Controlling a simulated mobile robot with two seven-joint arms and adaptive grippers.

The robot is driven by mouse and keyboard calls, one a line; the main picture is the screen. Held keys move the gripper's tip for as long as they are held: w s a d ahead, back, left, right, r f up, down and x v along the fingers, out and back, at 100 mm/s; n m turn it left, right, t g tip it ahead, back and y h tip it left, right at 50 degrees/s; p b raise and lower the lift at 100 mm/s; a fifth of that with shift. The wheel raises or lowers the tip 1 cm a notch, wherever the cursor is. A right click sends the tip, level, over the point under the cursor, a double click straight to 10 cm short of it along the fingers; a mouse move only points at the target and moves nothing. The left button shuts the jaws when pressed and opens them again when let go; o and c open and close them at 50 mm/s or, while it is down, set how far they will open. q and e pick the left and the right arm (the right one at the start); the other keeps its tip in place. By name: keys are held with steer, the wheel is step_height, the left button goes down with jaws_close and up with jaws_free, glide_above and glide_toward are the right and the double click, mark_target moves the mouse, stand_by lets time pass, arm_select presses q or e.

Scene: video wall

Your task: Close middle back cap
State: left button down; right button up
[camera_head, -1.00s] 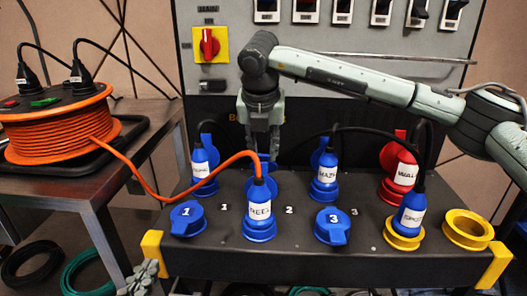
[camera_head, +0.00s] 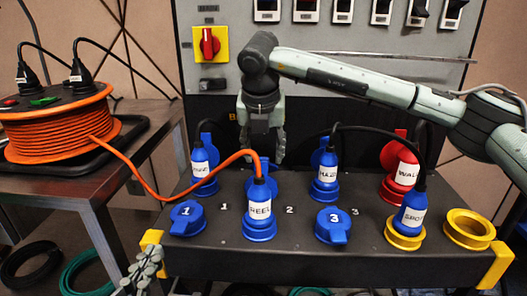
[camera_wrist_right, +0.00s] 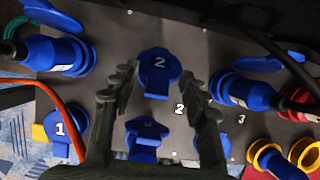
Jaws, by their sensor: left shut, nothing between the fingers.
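The middle back cap (camera_wrist_right: 158,66) is blue and round, with a white 2 facing the right wrist camera and a tab towards the front. I cannot tell whether it is fully seated. In the head view it is mostly hidden behind the REEL plug (camera_head: 259,205) and my right gripper. My right gripper (camera_head: 266,158) points down over the middle back socket. In the right wrist view its fingers (camera_wrist_right: 156,92) are spread apart on either side of the cap, with nothing between them. My left gripper (camera_head: 145,268) is shut and empty at the panel's front left corner.
Labelled blue plugs (camera_head: 200,165) (camera_head: 325,178) stand either side in the back row, and a red plug (camera_head: 404,175) at right. Closed caps 1 (camera_head: 187,218) and 3 (camera_head: 332,226) are in front. An orange cable (camera_head: 165,195) runs from the reel (camera_head: 60,130) to the REEL plug.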

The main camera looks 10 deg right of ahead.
steer(key=shift+r, duration=0.1)
steer(key=v, duration=1.2)
